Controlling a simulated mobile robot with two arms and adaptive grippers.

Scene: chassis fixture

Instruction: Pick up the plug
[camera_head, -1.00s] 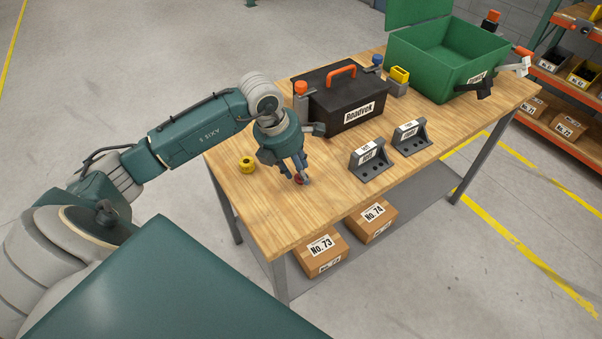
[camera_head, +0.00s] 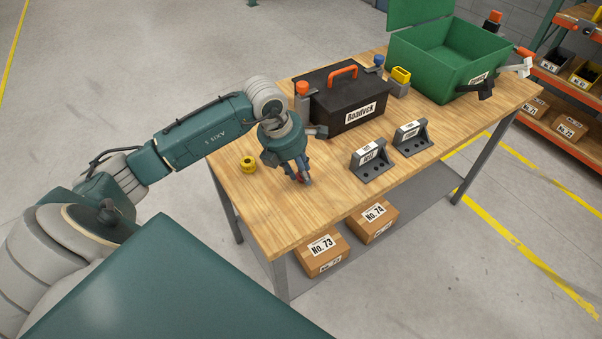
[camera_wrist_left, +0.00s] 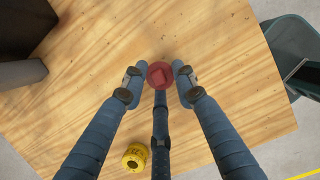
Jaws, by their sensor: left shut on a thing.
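The red plug (camera_wrist_left: 160,74) is round with a raised block on top, and sits between my left fingertips in the left wrist view. My left gripper (camera_wrist_left: 161,77) is shut on it, with a finger on either side and a third finger below it in the picture. In the head view my left gripper (camera_head: 302,181) points down at the near left part of the tabletop, and its fingers mostly hide the plug. I cannot tell whether the plug still touches the wood. My right gripper is not in view.
A yellow round piece (camera_head: 248,164) lies left of the gripper on the wooden table (camera_head: 262,215). Two grey angled blocks (camera_head: 371,163) (camera_head: 411,139) stand to the right. A black toolbox (camera_head: 343,97) and an open green crate (camera_head: 446,69) stand behind.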

